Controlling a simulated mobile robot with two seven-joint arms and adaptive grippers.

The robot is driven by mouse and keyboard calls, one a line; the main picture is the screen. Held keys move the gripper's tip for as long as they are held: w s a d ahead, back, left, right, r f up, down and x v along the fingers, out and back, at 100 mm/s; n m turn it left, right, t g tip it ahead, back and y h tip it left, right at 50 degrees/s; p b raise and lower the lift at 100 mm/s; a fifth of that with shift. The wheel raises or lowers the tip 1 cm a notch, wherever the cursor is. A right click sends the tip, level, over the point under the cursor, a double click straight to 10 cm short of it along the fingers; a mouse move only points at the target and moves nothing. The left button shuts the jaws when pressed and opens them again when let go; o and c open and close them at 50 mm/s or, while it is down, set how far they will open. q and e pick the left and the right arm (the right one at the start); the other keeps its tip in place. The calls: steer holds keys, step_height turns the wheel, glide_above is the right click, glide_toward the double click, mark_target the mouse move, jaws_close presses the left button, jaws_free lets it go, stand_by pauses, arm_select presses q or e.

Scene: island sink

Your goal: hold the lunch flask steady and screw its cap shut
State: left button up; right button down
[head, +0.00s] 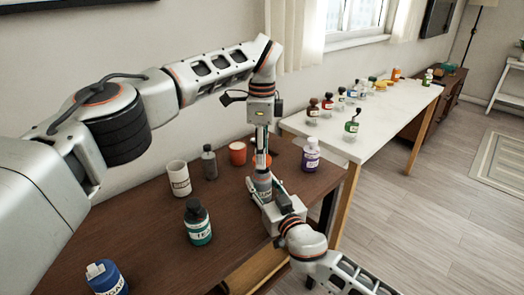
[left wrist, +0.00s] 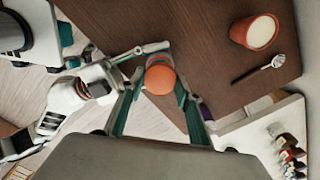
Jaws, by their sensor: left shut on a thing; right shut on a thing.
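The lunch flask (head: 263,184) stands upright near the right edge of the brown table, a grey body with a pale label. Its orange cap (head: 261,159) is on top and shows as a round dome in the left wrist view (left wrist: 161,78). My left gripper (head: 262,150) points straight down from above and is shut on the cap, with a finger on either side of it. My right gripper (head: 265,190) comes in low from the front right and is shut on the flask body. In the left wrist view the flask body is mostly hidden below the cap.
A teal-labelled bottle (head: 198,223) and blue bottle (head: 107,279) are closer. A spoon (left wrist: 258,70) lies by the cup. Bottles crowd a white table (head: 376,141).

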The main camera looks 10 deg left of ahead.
mark_target(262, 184)
arm_select(q)
steer(key=shift+f, duration=0.35)
stand_by(0.3)
steer(key=shift+f, duration=0.75)
steer(key=shift+f, duration=0.55)
stand_by(0.3)
steer(key=n, duration=2)
steer(key=shift+f, duration=0.15)
stand_by(0.7)
